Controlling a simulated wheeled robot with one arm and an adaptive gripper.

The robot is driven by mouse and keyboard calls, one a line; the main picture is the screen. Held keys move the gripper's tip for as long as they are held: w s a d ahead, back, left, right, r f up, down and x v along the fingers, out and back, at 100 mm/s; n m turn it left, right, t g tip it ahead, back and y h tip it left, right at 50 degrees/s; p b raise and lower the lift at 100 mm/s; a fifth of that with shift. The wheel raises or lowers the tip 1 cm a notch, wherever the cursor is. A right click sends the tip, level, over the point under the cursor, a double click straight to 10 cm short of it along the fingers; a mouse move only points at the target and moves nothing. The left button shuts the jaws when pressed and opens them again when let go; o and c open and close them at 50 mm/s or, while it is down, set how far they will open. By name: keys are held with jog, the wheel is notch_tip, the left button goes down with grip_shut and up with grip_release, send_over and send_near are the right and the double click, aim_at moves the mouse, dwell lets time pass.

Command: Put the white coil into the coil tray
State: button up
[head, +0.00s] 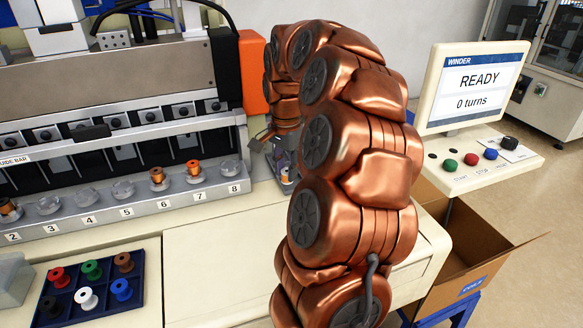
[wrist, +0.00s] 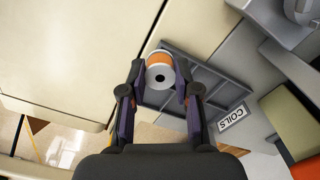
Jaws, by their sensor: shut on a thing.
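In the wrist view, my gripper (wrist: 161,80) is shut on a coil (wrist: 159,60) with white flanges and an orange winding; its hollow end faces the camera. The coil is over the left end of the dark grey coil tray (wrist: 215,92), which has compartments and a "COILS" label. I cannot tell whether the coil touches the tray. The part of the tray behind the coil and fingers is hidden. In the head view, my arm hides most of the gripper and the tray.
A guide-bar machine with numbered posts (head: 125,205) stands at the left, some posts carrying orange-wound coils. A blue tray (head: 140,262) of coloured spools, one white (head: 86,298), lies at the front left. A winder screen (head: 473,88) reads READY. An open cardboard box (head: 490,250) stands at the right.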

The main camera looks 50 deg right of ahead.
jog(key=d, duration=0.1)
jog(key=w+d, duration=0.1)
jog(key=d+p, duration=0.1)
jog(key=d, duration=0.1)
jog(key=shift+w+f, duration=0.25)
jog(key=shift+s+f+p, duration=0.1)
jog(key=shift+f+p, duration=0.7)
jog(key=shift+f, duration=0.95)
jog(key=shift+f, duration=0.2)
jog(key=o, duration=1)
jog(key=shift+r, duration=0.15)
